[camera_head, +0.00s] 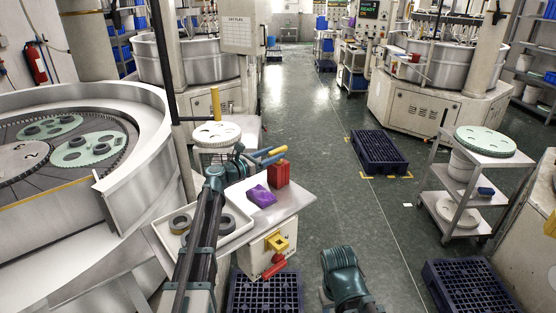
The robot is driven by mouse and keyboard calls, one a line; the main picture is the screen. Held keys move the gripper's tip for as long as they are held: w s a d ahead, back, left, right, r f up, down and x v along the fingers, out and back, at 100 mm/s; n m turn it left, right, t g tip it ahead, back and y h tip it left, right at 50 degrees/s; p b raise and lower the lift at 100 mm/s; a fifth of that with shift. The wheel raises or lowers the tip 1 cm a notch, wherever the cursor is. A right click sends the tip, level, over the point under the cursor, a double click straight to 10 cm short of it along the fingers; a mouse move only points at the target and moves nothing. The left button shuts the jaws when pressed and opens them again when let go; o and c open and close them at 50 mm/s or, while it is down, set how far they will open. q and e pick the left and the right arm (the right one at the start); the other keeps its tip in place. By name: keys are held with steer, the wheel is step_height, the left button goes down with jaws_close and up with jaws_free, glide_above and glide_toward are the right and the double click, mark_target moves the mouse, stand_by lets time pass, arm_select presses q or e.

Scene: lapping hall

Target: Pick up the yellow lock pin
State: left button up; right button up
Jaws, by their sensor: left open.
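A yellow upright pin (216,101) stands at the pale round perforated plate (214,135), just beyond the work table. I take it to be the lock pin, though its foot is hard to make out. My left gripper (243,162) is open, over the back left part of the table, nearer to me than the pin and apart from it. My right gripper is not in view; only a teal part of my right arm shows at the bottom.
A yellow and red fitting (278,243) is on the table's front. A large lapping machine (150,185) stands left.

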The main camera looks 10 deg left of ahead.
mark_target(287, 149)
arm_select(q)
steer(key=shift+s+d+x, duration=0.1)
steer(key=shift+d+x, duration=0.05)
steer(key=shift+x, duration=1.15)
steer(key=shift+s+d+x, duration=0.15)
steer(key=shift+x, duration=1.2)
steer(key=shift+s, duration=0.1)
jaws_close()
